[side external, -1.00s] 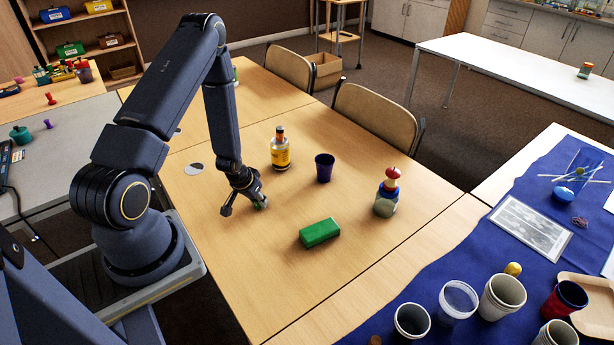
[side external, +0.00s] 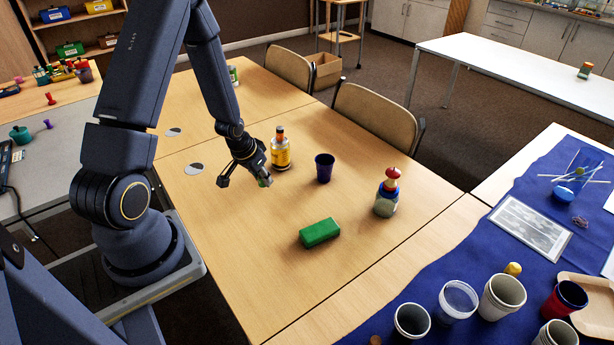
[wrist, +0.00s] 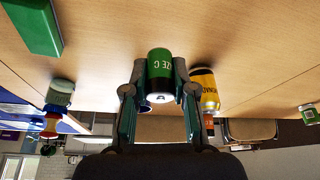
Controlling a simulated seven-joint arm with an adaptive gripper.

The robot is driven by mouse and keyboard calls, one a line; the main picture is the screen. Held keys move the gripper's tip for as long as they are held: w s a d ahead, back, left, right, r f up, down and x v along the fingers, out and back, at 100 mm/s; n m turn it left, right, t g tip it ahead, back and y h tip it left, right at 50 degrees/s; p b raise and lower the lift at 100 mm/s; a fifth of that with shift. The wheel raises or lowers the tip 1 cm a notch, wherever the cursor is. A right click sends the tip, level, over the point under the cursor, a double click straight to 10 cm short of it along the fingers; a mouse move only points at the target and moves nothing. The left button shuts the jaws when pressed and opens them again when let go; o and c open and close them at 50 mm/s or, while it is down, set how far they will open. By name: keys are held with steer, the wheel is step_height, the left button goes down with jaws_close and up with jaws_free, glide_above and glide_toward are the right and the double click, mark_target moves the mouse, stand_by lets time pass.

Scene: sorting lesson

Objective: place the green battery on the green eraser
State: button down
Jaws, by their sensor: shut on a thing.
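The green battery (wrist: 160,68) is held between the two fingers of my gripper (wrist: 158,88) in the wrist view. In the side view my gripper (side external: 262,181) is shut on it above the table, with only a bit of the battery (side external: 265,182) showing. The green eraser (side external: 319,233) is a green block lying on the table, to the right of my gripper and nearer the camera. It also shows at the top left of the wrist view (wrist: 32,24), apart from the battery.
A yellow-labelled bottle (side external: 281,152) stands close behind my gripper. A dark blue cup (side external: 324,168) stands behind the eraser, and a stack of small objects (side external: 387,194) stands to the eraser's right. The table (side external: 255,270) is bare around the eraser.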

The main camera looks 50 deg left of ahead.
mark_target(324, 228)
steer(key=w+d+m+h, duration=0.1)
steer(key=w+d+m, duration=0.1)
steer(key=d, duration=0.4)
steer(key=w+d+f+m, duration=0.1)
steer(key=w+d+m, duration=0.1)
steer(key=d, duration=0.4)
steer(key=w+d+f+m+h, duration=0.1)
steer(key=w+d+m, duration=0.1)
steer(key=d, duration=0.3)
steer(key=shift+w+d+f+m+h, duration=0.2)
steer(key=shift+w+d+m+h, duration=0.1)
steer(key=shift+w+d+m, duration=0.1)
steer(key=shift+f, duration=2.05)
steer(key=shift+f, duration=0.1)
steer(key=c, duration=0.9)
jaws_free()
steer(key=shift+c, duration=0.2)
